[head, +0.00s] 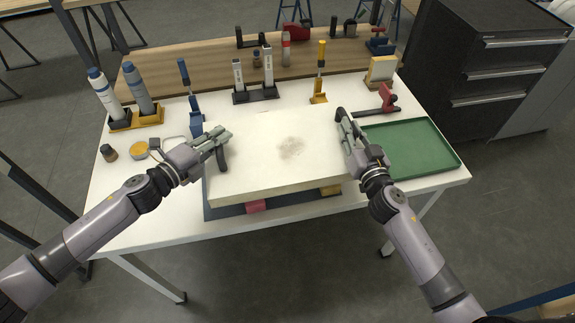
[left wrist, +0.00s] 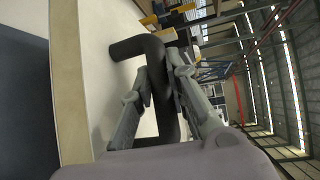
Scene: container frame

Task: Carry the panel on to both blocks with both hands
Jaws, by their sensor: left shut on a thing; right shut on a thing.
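The cream panel (head: 275,150) lies roughly level in front of me, with a faint brown smudge in its middle. A red block (head: 256,206) and a yellow block (head: 331,190) show under its near edge. I cannot tell whether the panel touches them. My left gripper (head: 222,142) is shut on the dark handle (head: 222,160) at the panel's left side. The left wrist view shows this black handle (left wrist: 138,46) between the fingers (left wrist: 160,90). My right gripper (head: 349,128) is shut on the right dark handle (head: 340,114), partly hidden by the fingers.
A green tray (head: 447,153) is right of my right gripper. Bottles (head: 139,88), a blue clamp (head: 194,110), a yellow clamp (head: 319,85) and a grey stand (head: 256,96) stand behind.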

